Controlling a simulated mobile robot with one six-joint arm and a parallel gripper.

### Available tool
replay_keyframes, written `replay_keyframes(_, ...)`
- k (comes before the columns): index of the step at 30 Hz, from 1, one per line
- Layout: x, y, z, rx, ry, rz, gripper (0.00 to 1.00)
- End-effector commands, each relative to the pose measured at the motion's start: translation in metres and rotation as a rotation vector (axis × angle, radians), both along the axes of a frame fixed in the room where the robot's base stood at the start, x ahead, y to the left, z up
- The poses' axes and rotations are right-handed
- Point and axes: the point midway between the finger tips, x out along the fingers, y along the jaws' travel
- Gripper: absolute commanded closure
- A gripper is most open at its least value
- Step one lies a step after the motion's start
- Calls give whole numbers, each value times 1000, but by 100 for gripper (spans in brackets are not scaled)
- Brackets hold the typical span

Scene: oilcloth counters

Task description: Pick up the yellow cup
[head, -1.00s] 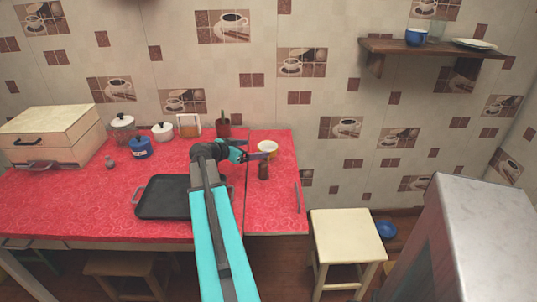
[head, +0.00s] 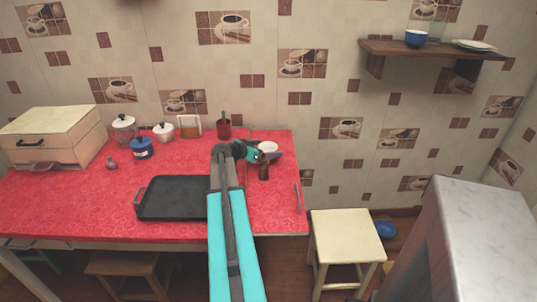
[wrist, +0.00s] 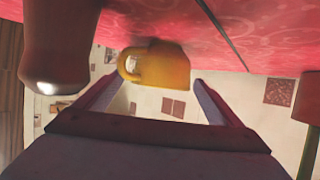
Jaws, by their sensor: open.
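The yellow cup (head: 267,147) stands near the back right of the red counter, partly hidden by my gripper (head: 266,155) in the head view. In the wrist view, which looks upside down, the yellow cup (wrist: 162,65) shows with its handle on the left. My gripper (wrist: 157,82) is open, with one finger on each side of the cup in that picture. I cannot tell whether the cup is fully between the fingers or just beyond them. Nothing is held.
A dark brown bottle (head: 264,171) stands just in front of the cup and shows large at left in the wrist view (wrist: 57,45). A red pot (head: 223,129) stands behind to the left. A black tray (head: 175,198) lies left of my arm.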

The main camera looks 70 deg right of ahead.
Motion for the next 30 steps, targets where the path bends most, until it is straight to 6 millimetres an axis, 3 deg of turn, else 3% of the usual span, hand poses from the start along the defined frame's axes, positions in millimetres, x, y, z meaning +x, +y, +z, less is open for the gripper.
replay_keyframes(8, -1, -4, -1, 0, 0, -1, 11)
replay_keyframes(21, -16, -41, -16, 0, 1, -2, 11)
replay_keyframes(30, -20, -45, -19, 0, 0, -1, 11)
